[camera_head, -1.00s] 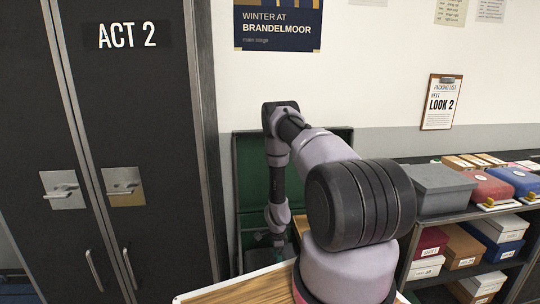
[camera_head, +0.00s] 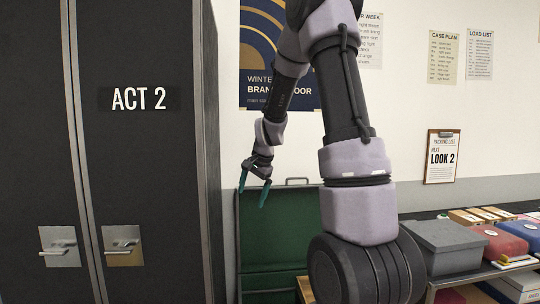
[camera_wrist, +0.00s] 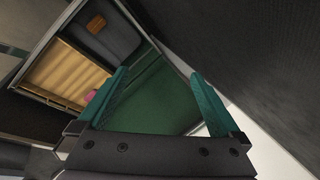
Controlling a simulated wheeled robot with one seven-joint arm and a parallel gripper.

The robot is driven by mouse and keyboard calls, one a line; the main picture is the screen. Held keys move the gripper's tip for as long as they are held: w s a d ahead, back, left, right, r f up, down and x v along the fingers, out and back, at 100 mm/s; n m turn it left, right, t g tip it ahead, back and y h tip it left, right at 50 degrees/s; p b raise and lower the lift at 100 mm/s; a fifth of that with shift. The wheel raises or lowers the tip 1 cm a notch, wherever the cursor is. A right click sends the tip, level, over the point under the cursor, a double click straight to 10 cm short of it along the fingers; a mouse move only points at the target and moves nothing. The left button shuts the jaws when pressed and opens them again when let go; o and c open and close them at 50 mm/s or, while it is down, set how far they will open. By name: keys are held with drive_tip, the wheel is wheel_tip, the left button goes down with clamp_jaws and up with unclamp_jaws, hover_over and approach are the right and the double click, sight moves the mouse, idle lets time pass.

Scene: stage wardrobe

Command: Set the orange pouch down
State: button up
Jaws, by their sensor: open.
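My gripper (camera_head: 254,188) is raised in front of the wall, above the open case (camera_head: 272,236) with its green lining. Its two teal fingers are spread and nothing is between them. In the wrist view my gripper (camera_wrist: 157,100) also shows apart and empty. A small orange patch (camera_wrist: 96,24) lies on a dark grey surface inside the case in the wrist view; it may be the orange pouch, but it is too small to be sure. The case floor is hidden in the head view.
A black cabinet (camera_head: 145,190) marked ACT 2 stands left of the case. At the right, a shelf holds a grey box (camera_head: 440,243), a red box (camera_head: 497,241) and a blue one (camera_head: 526,233).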

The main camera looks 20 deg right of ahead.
drive_tip(key=s+a+r+n+t, duration=0.1)
drive_tip(key=s+a+r+n, duration=0.25)
drive_tip(key=s+r, duration=0.9)
drive_tip(key=s+r+n+t, duration=0.1)
drive_tip(key=s+r+n, duration=0.1)
drive_tip(key=s, duration=0.5)
drive_tip(key=s+a+r+n+t, duration=0.1)
drive_tip(key=s+r+n, duration=0.1)
drive_tip(key=s, duration=0.5)
drive_tip(key=shift+s+a+r, duration=0.2)
drive_tip(key=shift+r, duration=0.3)
